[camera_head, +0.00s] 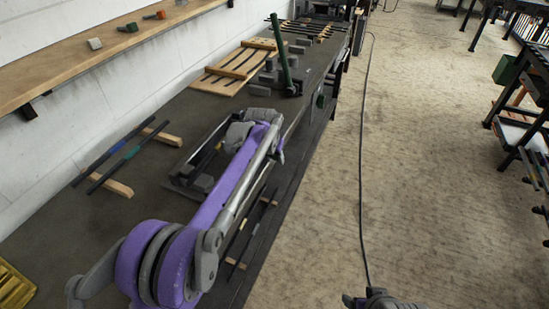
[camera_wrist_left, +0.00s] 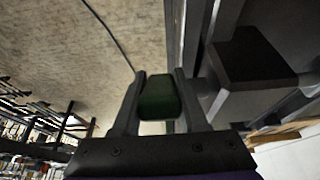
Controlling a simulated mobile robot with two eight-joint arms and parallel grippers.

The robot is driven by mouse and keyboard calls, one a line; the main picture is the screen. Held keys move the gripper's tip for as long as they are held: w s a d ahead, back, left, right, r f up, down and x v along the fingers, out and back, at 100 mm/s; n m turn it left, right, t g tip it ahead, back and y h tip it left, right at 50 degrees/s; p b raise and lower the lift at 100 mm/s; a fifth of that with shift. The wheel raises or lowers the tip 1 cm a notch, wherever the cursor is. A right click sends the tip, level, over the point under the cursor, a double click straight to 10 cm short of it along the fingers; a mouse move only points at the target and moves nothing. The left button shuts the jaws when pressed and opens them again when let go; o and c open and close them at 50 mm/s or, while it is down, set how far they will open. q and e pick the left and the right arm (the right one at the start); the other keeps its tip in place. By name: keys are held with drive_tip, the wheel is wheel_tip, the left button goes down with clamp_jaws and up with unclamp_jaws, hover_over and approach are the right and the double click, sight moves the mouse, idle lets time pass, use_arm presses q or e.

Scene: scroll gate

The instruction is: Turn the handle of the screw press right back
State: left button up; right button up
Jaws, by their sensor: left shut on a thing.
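The screw press shows in the head view as a dark metal frame (camera_head: 184,184) on the bench, largely hidden behind my left arm. In the left wrist view, my left gripper (camera_wrist_left: 157,80) is shut on a green handle grip (camera_wrist_left: 157,98), which sits between its two dark fingers. A dark grey block (camera_wrist_left: 250,62) with a round shaft stands close to the right of the fingers. In the head view the fingertips and the handle are hidden by my purple arm. A dark part of my right arm shows at the bottom edge; its fingers cannot be made out.
A green lever (camera_head: 283,55) stands upright farther along the bench, beside a slatted wooden rack (camera_head: 222,80). Dark rods (camera_head: 120,155) lie on wooden blocks at the left. A yellow crate (camera_head: 14,288) is at the lower left. The floor (camera_head: 430,150) right of the bench is open, with a cable along it.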

use_arm(q)
clamp_jaws()
drive_tip(key=t+h+b, duration=0.1)
drive_tip(key=t+b, duration=0.1)
drive_tip(key=t, duration=0.1)
drive_tip(key=shift+f, duration=0.15)
drive_tip(key=shift+w+t+h+b, duration=0.15)
drive_tip(key=shift+t+h+b, duration=0.45)
drive_tip(key=shift+t+b, duration=0.9)
drive_tip(key=shift+t+p, duration=0.3)
drive_tip(key=shift+t, duration=0.1)
drive_tip(key=o, duration=1.1)
unclamp_jaws()
drive_tip(key=v, duration=1.1)
drive_tip(key=shift+w+p, duration=0.1)
drive_tip(key=shift+p, duration=0.3)
